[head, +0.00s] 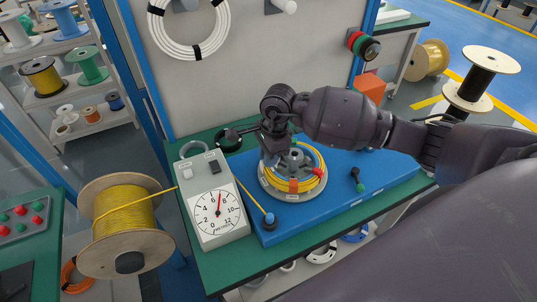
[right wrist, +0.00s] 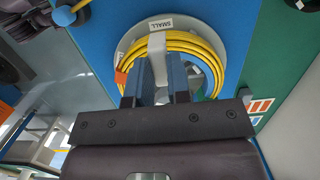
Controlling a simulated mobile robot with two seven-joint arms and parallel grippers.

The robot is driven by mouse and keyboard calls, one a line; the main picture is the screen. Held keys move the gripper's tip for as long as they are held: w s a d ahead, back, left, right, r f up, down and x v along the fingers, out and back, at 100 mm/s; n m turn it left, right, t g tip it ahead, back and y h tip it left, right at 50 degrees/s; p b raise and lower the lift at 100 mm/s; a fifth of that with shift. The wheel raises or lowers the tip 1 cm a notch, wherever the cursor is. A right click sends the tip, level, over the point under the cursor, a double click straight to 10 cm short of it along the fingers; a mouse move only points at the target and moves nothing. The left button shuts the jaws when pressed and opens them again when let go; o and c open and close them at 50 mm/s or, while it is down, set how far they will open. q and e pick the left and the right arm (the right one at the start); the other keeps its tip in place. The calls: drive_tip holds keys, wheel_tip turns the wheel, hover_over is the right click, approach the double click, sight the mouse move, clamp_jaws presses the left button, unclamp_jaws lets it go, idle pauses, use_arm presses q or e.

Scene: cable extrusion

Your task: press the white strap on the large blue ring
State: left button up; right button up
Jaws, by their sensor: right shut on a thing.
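A yellow cable coil (head: 312,158) lies on a round grey former (head: 268,184) on the blue board. The same coil (right wrist: 207,52) fills the right wrist view, where a label (right wrist: 160,23) reads "SMALL". An orange strap (head: 293,186) and a red strap (head: 318,172) cross it. A pale, strap-like strip (right wrist: 157,44) crosses the coil at its middle. My right gripper (right wrist: 160,82) is closed around this strip at the coil's inner side; its exact contact is partly hidden. My left gripper is not in view.
A dial gauge box (head: 216,213) stands left of the blue board (head: 345,205). A yellow cable spool (head: 125,222) is farther left, its cable running to the board. The board's right part is mostly clear.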

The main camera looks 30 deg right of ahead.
sight(268, 169)
drive_tip(key=shift+f+b, duration=0.9)
drive_tip(key=shift+f, duration=0.5)
drive_tip(key=shift+f, duration=0.3)
drive_tip(key=shift+f+b, duration=0.25)
drive_tip(key=shift+b, duration=0.15)
idle(0.3)
drive_tip(key=shift+s+f, duration=0.1)
idle(0.8)
drive_tip(key=o, duration=0.8)
